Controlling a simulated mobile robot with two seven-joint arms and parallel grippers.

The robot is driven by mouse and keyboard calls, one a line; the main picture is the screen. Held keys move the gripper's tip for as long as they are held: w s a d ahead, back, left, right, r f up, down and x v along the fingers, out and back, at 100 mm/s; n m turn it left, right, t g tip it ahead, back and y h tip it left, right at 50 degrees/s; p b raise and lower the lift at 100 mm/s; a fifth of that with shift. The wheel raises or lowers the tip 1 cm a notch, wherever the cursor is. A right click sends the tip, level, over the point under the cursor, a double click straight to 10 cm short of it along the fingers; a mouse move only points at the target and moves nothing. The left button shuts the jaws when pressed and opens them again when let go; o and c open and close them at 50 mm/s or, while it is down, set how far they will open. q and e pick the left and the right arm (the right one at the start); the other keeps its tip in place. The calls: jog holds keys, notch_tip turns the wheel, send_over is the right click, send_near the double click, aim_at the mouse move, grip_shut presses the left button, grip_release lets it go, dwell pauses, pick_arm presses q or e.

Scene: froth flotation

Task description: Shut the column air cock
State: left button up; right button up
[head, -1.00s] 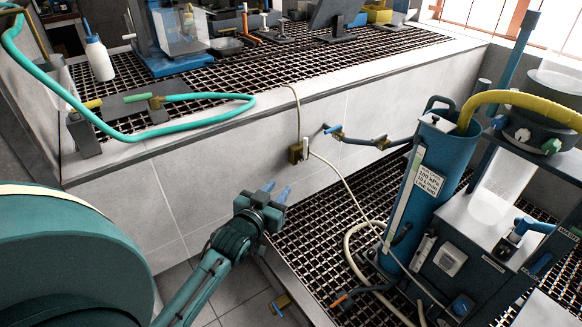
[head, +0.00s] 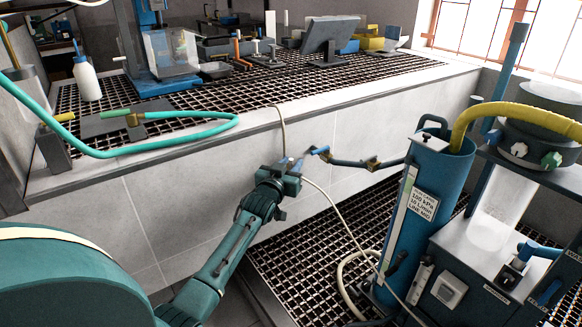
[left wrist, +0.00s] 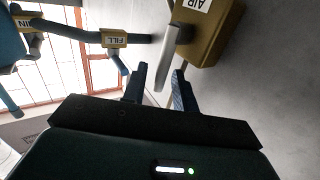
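The column air cock is a brass body (left wrist: 212,38) with a white AIR label, on the grey wall at the upper right of the left wrist view. Its pale lever (left wrist: 165,62) hangs down from it, between the two fingers of my left gripper (left wrist: 160,76). The fingers are open, with a gap visible on each side of the lever. In the head view my left gripper (head: 291,164) is at the tiled wall and hides the cock. My right gripper is not in view.
The blue column (head: 423,205) stands to the right in the head view. A cream hose (head: 345,225) runs from the cock's place towards it, above a grating floor.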

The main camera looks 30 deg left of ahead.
pick_arm(q)
jog(key=shift+w+a, duration=0.1)
jog(key=shift+w, duration=0.3)
grip_shut()
dwell(0.4)
